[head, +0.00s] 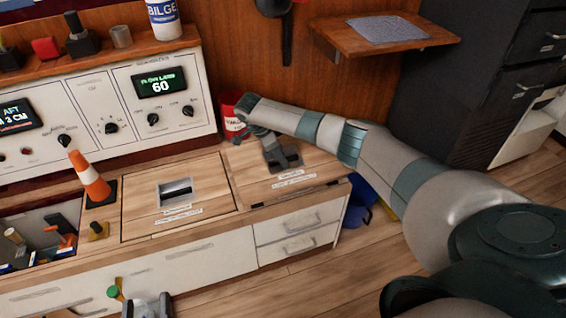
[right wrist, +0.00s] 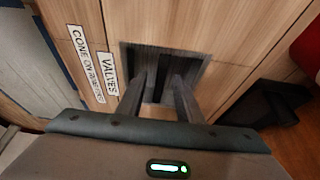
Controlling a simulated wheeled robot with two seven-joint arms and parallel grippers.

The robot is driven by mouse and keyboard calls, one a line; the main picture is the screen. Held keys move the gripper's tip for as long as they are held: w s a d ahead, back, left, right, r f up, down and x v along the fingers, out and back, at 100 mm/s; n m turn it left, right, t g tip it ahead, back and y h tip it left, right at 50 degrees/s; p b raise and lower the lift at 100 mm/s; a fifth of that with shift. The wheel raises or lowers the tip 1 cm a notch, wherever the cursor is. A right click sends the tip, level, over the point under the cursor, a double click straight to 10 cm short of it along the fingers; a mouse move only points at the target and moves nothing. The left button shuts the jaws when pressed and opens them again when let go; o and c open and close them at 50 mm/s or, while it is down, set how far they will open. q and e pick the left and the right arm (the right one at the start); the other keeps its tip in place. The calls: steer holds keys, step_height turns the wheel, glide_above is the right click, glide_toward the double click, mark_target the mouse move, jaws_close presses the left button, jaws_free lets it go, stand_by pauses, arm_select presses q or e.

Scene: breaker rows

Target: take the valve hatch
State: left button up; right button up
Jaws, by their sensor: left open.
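The valve hatch (head: 262,180) is the right-hand wooden panel in the counter, with a square recessed grip and a label. In the right wrist view its label (right wrist: 109,75) reads "VALVES". My right gripper (head: 282,160) reaches down at this recess. In the right wrist view its two fingers (right wrist: 164,80) point into the dark recess (right wrist: 196,62) with a gap between them; whether they press on a handle inside is hidden. The hatch lies flat in the counter. My left gripper (head: 148,306) is open and low at the bottom edge of the head view, away from the hatch.
Left of the hatch is another wooden hatch (head: 140,200) with a recessed handle. An orange cone (head: 90,178) and an open compartment with tools (head: 40,238) lie further left. A red can (head: 231,118) stands behind the hatch, near my right arm. A control panel (head: 95,125) rises behind.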

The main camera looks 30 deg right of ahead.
jaws_close()
stand_by(1.4)
